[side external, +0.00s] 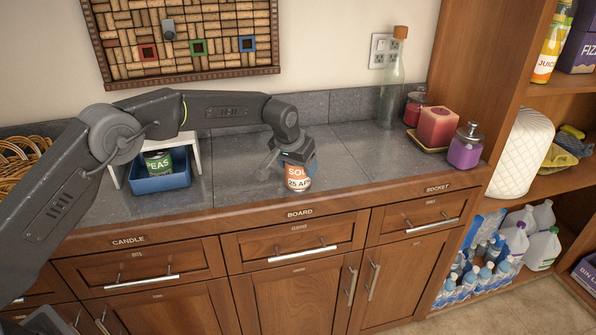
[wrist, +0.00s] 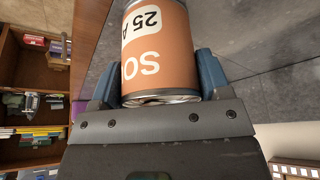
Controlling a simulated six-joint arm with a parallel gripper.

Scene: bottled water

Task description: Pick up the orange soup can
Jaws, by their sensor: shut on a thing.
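The orange soup can (side external: 298,178) is at the front of the grey counter, below the end of my arm. Its white lettering band faces the side camera. My gripper (side external: 290,162) is above and around the can, shut on it. In the wrist view the can (wrist: 158,50) lies between the two blue fingers of my gripper (wrist: 166,78), one on each side. The can's far end is cut off by the frame edge. I cannot tell whether the can's base touches the counter.
A blue bin (side external: 161,183) with a green peas can (side external: 158,163) stands at left under a white stand. The counter (side external: 236,170) is clear around the soup can.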

